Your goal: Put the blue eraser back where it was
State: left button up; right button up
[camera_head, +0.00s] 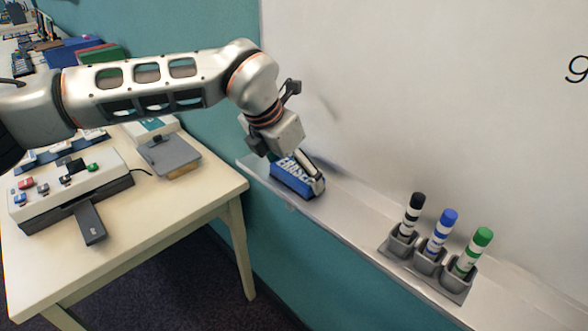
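The blue eraser (291,180) with white lettering is at the left end of the whiteboard's tray (345,208). It looks to rest on the tray. My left gripper (312,180) reaches down over it from the left, and its visible finger lies against the eraser's right part. The other finger is hidden, so I cannot tell whether the gripper is closed on the eraser. My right gripper is not in view.
A holder (428,262) with black, blue and green markers stands on the tray to the right. The tray between eraser and holder is clear. The whiteboard (430,100) rises behind. A cream table (190,190) with devices stands at the left.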

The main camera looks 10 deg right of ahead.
pick_arm(q)
jog(key=shift+o, duration=0.9)
jog(key=shift+r, duration=0.15)
jog(key=shift+r, duration=0.3)
jog(key=v, duration=1.1)
jog(key=shift+a+r, duration=0.15)
jog(key=shift+r, duration=0.05)
jog(key=shift+s, duration=0.15)
